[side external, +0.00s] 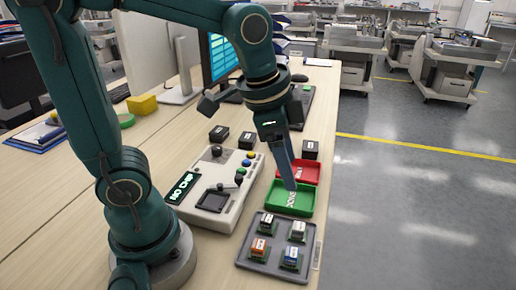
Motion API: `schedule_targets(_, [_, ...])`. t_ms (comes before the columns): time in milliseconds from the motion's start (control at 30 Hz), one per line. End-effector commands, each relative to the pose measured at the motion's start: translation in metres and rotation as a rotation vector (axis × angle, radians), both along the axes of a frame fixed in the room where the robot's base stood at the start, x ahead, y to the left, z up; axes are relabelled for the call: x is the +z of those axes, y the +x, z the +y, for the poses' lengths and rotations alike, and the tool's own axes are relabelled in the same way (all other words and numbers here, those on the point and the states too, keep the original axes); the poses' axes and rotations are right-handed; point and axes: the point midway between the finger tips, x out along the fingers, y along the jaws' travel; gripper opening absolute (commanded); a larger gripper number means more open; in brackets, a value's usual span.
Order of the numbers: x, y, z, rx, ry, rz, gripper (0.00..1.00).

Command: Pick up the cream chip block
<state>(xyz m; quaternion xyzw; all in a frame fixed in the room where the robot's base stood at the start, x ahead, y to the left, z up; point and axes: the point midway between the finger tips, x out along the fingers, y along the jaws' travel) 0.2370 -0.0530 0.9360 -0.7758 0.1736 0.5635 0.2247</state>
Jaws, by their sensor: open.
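A grey tray (246,262) at the front right of the bench holds small chip blocks on green bases. Its back row has two pale-topped blocks, a left one (266,222) and a right one (298,230). I cannot tell which of these is the cream chip block. An orange block (259,247) and a blue block (291,257) are in the front row. My gripper (290,186) points down over the green tray, behind the grey tray and apart from the blocks. It is open with nothing visible in it; one finger hides the other.
A green tray (278,203) and a red tray (312,172) lie behind the grey tray. A console (225,222) with a "NO CHIP" sign (181,188) stands to the left. Black blocks (219,133) stand behind it. The bench's right edge is close to the trays.

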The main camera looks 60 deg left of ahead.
Motion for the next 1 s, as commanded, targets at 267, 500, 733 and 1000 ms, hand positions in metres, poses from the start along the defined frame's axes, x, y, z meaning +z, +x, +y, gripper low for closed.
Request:
schedule_targets(267, [-0.056,0.030,-0.013,-0.163,0.040,0.200,0.65])
schedule_targets(500, [-0.088,0.028,-0.018,-0.180,0.044,0.301,0.65])
schedule_targets(733, [-0.113,0.025,-0.018,-0.182,0.046,0.315,0.65])
schedule_targets(1000, [-0.138,0.026,-0.018,-0.180,0.047,0.309,0.65])
